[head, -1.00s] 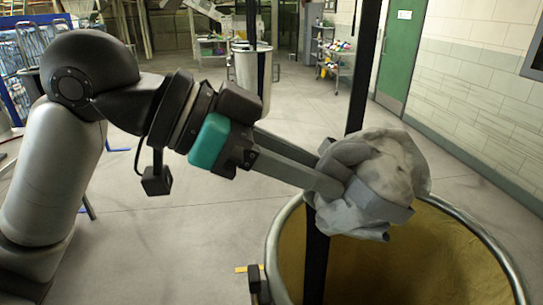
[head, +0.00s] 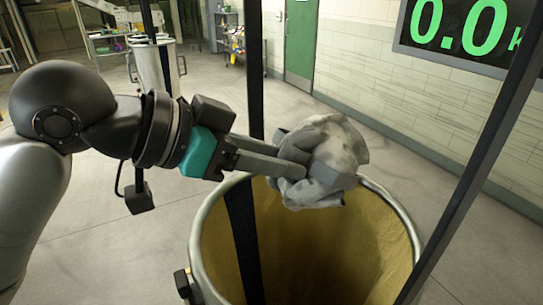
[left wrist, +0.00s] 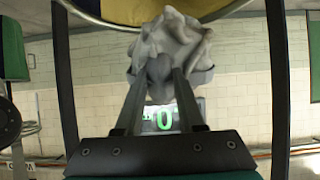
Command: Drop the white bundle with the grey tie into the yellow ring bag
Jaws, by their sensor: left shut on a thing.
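The white bundle with a grey tie (head: 337,150) is a crumpled, greyish-white lump. My left gripper (head: 305,172) is shut on it and holds it above the far part of the open mouth of the yellow ring bag (head: 385,230). The bag has a metal rim and a yellow inside, and what I see of its inside is empty. In the left wrist view the bundle (left wrist: 170,48) sits between the two fingers, and part of the bag's rim and yellow wall (left wrist: 135,10) shows at the top. My right gripper is not in view.
Black straps (head: 470,190) rise from the bag's rim on both sides. Another metal-rimmed container (head: 158,65) hangs at the back left. A display (head: 470,30) reading 0.0 is on the back wall. A cart (head: 230,35) stands near the green door (head: 300,40).

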